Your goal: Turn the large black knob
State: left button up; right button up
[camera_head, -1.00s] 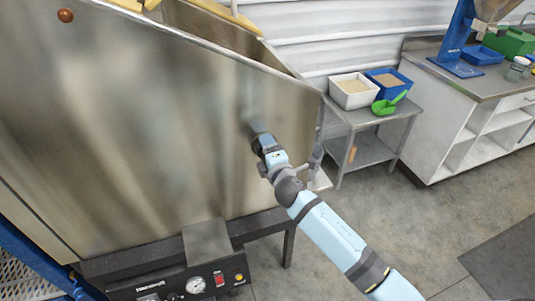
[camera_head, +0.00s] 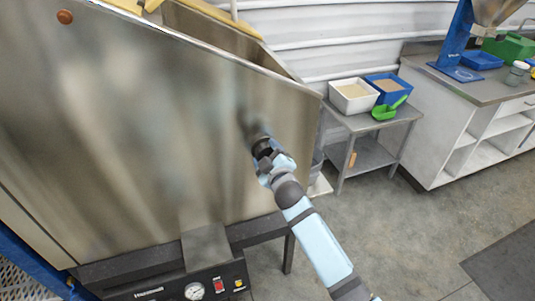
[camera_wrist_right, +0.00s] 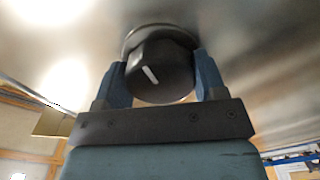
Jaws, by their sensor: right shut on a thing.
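The large black knob (camera_wrist_right: 162,70) is mounted on the steel hopper wall (camera_wrist_right: 235,35). It has a white pointer line that slants in the right wrist view. My right gripper (camera_wrist_right: 160,80) has its two blue fingers on either side of the knob and is shut on it. In the head view, the right gripper (camera_head: 264,148) is at the right part of the hopper wall (camera_head: 130,130), and the knob is mostly hidden behind it. My left gripper is not in view.
A control panel (camera_head: 180,290) with a gauge, a red switch and a yellow button is below the hopper. A steel side table (camera_head: 375,120) holds a white bin (camera_head: 352,106), a blue bin (camera_head: 390,98) and a green scoop (camera_head: 385,112). Open floor lies at the right.

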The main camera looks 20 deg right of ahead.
jog(key=shift+m, duration=0.4)
jog(key=o, duration=0.9)
jog(key=s, duration=1.4)
jog(key=shift+d+b, duration=0.2)
jog(key=shift+b, duration=0.15)
